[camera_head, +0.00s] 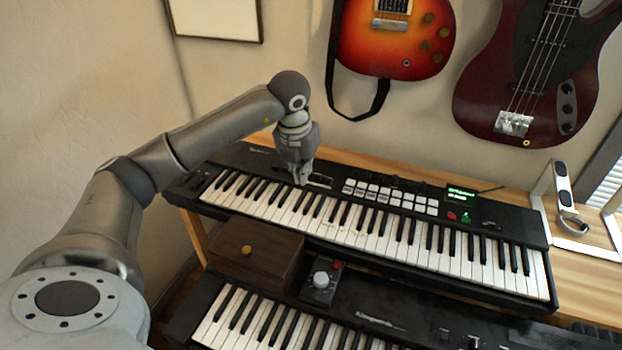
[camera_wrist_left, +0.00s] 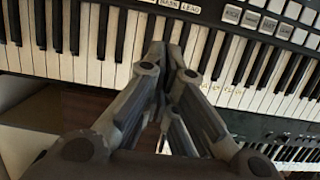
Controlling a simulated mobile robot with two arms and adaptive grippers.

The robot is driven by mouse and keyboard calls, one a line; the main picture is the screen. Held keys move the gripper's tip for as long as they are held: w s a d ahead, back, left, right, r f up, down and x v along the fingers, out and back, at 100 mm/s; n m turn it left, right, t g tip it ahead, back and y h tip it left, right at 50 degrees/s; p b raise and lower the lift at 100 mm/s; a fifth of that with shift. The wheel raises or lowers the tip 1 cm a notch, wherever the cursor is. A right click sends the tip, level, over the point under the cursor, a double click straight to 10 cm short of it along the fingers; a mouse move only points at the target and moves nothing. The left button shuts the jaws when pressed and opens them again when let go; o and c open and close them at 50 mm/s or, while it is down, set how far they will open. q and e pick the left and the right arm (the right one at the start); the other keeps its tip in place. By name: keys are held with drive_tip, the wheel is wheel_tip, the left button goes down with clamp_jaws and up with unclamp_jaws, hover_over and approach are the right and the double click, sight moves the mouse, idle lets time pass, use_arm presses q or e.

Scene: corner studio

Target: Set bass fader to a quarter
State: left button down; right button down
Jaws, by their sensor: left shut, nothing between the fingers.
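The upper keyboard (camera_head: 390,222) stands on the wooden desk, with a black control panel behind its white and black keys. My left gripper (camera_head: 301,180) is shut and empty, pointing down at the front edge of the panel, left of the white pads. In the left wrist view its closed fingertips (camera_wrist_left: 165,50) lie over the keys (camera_wrist_left: 225,70), just below the panel strip. I cannot make out the bass fader; small slider-like parts (camera_head: 320,180) show just right of the gripper, and the gripper hides part of this area. My right gripper is not in view.
White pads (camera_head: 385,197) and a green-lit screen (camera_head: 461,192) sit on the panel. A lower keyboard (camera_head: 270,320), a wooden box (camera_head: 255,252) and a small knob unit (camera_head: 321,282) are nearer. Two guitars hang on the wall; a white stand (camera_head: 570,215) is at right.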

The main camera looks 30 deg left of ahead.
sight(314, 184)
use_arm(q)
drive_tip(key=p+x, duration=0.1)
drive_tip(key=x, duration=0.6)
drive_tip(key=shift+f, duration=0.25)
drive_tip(key=shift+w+a+f+p, duration=0.1)
drive_tip(key=shift+w+p, duration=0.1)
drive_tip(key=shift+w, duration=0.3)
drive_tip(key=shift+w+a+f+p, duration=0.1)
drive_tip(key=shift+w+p, duration=0.05)
drive_tip(key=shift+w, duration=0.35)
drive_tip(key=shift+w+a, duration=0.25)
drive_tip(key=shift+w, duration=0.8)
drive_tip(key=shift+w+a+b, duration=0.15)
drive_tip(key=shift+w+b, duration=0.15)
drive_tip(key=shift+w, duration=0.2)
drive_tip(key=shift+s+f, duration=0.1)
